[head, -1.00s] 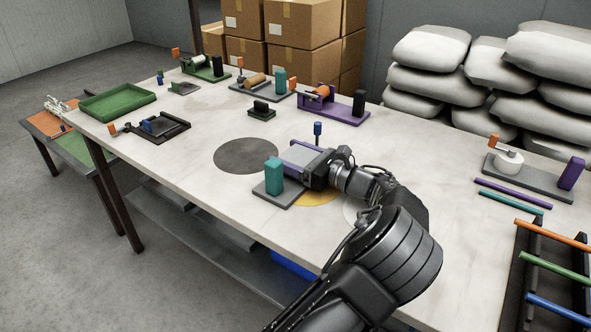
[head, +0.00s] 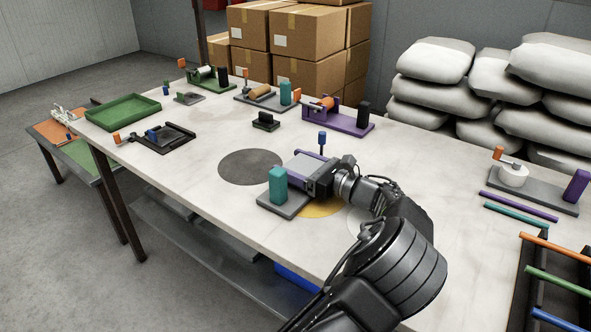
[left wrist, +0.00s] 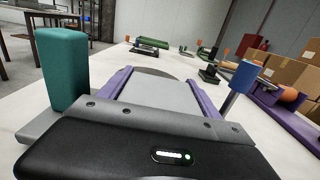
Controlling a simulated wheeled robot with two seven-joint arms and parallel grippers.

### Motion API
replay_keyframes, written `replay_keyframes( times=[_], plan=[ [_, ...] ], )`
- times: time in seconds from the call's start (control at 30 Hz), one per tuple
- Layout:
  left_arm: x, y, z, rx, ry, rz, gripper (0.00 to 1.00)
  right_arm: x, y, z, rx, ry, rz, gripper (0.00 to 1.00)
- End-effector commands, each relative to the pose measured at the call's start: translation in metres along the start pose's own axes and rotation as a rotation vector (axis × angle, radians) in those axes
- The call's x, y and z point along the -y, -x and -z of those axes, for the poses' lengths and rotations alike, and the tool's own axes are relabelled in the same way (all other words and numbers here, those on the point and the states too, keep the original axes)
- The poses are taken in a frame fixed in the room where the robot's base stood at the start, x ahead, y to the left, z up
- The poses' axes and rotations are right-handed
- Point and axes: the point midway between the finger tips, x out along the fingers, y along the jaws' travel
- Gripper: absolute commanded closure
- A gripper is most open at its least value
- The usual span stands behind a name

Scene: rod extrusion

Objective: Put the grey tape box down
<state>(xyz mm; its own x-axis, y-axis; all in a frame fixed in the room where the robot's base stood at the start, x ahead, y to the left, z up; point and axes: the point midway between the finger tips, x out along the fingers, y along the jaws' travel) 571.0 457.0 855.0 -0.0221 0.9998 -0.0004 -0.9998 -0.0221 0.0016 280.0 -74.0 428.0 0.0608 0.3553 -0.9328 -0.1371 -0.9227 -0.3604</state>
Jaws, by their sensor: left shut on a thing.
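The grey tape box (head: 303,165) has a light grey top between purple strips, with a grey base plate (head: 283,205) and an upright teal block (head: 278,186) at its left end. A blue-capped post (head: 322,140) stands at its far side. It also shows in the left wrist view (left wrist: 160,95), straight ahead of the gripper. My left gripper (head: 318,172) is shut on the box from the right; its body hides part of it. The box is low over a yellow disc (head: 322,210), partly covering it. I cannot tell whether its base touches the table. My right gripper is out of view.
A dark grey disc (head: 251,167) lies bare on the table just left of the box. A purple fixture (head: 345,123), a small black block (head: 265,121) and a green tray (head: 122,112) stand farther back. A rod rack (head: 553,270) is at the right.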

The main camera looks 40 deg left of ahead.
Motion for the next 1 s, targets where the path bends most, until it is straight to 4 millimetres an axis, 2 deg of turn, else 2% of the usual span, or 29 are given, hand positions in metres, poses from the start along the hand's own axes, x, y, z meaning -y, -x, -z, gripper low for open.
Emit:
replay_keyframes(
  times=[0.4, 0.5, 0.63, 1.0],
  plan=[
    [0.0, 0.0, -0.076, 0.0, 0.005, 0.001, 0.97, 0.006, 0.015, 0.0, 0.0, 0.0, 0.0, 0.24],
    [0.0, 0.0, -0.088, 0.001, 0.004, 0.001, 0.97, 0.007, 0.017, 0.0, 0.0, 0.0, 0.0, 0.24],
    [0.0, 0.0, -0.095, 0.002, 0.002, 0.001, 0.97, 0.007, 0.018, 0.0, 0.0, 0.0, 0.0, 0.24],
    [0.0, 0.0, -0.095, 0.002, 0.002, 0.0, 0.97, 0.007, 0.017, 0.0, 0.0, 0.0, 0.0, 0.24]
  ],
)
